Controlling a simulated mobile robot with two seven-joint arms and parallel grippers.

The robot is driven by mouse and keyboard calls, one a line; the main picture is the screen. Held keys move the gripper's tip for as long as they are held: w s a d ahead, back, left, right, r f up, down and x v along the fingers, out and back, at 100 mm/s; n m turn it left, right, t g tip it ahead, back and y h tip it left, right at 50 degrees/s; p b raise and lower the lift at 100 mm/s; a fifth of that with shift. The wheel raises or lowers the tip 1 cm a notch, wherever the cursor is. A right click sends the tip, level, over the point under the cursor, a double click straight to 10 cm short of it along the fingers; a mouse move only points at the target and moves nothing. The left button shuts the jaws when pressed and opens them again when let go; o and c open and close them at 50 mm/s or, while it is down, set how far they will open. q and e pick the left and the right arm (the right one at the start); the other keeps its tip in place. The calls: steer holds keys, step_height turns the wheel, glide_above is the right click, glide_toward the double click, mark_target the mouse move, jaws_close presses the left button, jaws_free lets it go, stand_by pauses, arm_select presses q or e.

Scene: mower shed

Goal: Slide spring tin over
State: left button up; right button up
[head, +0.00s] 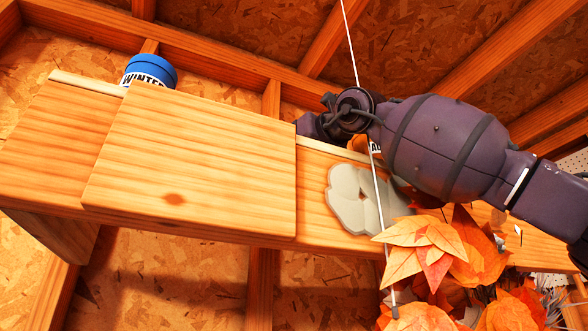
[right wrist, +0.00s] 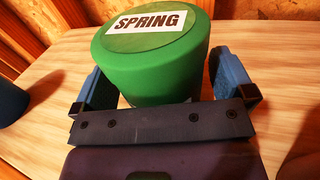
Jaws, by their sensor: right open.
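The green spring tin (right wrist: 158,75), with a white SPRING label on its lid, stands on the wooden shelf (right wrist: 60,52) in the right wrist view. My right gripper (right wrist: 162,80) is open, with one blue finger on each side of the tin. I cannot tell whether either finger touches it. In the head view the spring tin is hidden behind the wooden front panel (head: 195,165). There my right gripper's wrist reaches in behind the panel's right edge, and its fingers are hidden. My left gripper is not in view.
A blue WINTER tin (head: 150,72) stands left behind the panel. An orange tin (head: 358,144) is mostly hidden behind my right arm. A pale plaque (head: 352,200) is on the shelf front. Orange leaves (head: 440,245) and a thin hanging rod (head: 383,215) are in front.

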steer(key=b+v, duration=0.2)
steer(key=v, duration=0.7)
steer(key=shift+d+b, duration=0.15)
steer(key=shift+b, duration=0.2)
steer(key=shift+v, duration=0.8)
